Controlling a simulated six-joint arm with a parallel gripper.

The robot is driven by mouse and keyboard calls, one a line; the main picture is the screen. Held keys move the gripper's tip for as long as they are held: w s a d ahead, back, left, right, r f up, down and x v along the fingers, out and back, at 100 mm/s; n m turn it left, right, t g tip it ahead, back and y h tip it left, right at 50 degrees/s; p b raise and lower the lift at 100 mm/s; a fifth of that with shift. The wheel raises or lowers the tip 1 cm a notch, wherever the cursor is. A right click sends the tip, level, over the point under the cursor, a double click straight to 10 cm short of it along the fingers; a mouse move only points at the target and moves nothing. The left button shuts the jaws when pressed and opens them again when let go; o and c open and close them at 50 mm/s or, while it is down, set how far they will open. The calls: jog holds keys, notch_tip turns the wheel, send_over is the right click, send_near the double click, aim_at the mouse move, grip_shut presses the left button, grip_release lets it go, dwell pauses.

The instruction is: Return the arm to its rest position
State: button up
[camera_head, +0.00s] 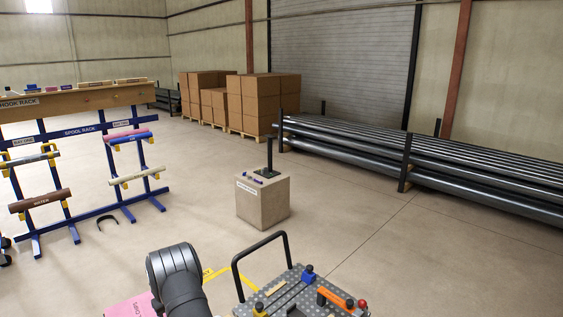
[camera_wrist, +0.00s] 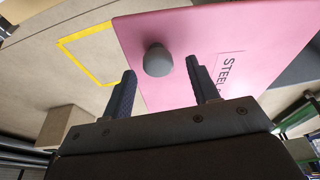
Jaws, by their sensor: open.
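Beyond the fingers is a pink panel (camera_wrist: 270,30) with lettering that begins "STEEL". A dark grey rounded knob (camera_wrist: 158,60) appears between the fingertips, in front of the panel; I cannot tell what it belongs to. In the head view my arm shows at the bottom centre, and the gripper itself is out of sight there. A part of the pink panel (camera_head: 130,307) shows left of my arm.
A perforated metal work table (camera_head: 285,297) with a black handle stands right of my arm. A beige block with a black post (camera_head: 263,203) stands mid-floor. Long pipes (camera_head: 450,160) lie stacked at right. Boxes (camera_head: 265,105) stand behind. Open floor lies between.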

notch_tip(320, 180, up, 6)
jog(key=shift+r, duration=0.1)
jog(key=x, duration=0.2)
jog(key=d+x, duration=0.1)
jog(key=x, duration=0.4)
jog(key=shift+s+d, duration=0.2)
jog(key=shift+s, duration=0.1)
jog(key=v, duration=1)
jog(key=s+d+r+m, duration=0.2)
jog(key=s+d+r, duration=0.5)
jog(key=d, duration=0.5)
jog(key=s+d+r+m, duration=0.3)
jog(key=s+d+r, duration=0.3)
jog(key=s+d, duration=0.6)
jog(key=shift+s+d+r+m+h, duration=0.3)
jog(key=shift+d+r+h, duration=0.1)
jog(key=shift+d, duration=0.35)
jog(key=shift+w, duration=0.1)
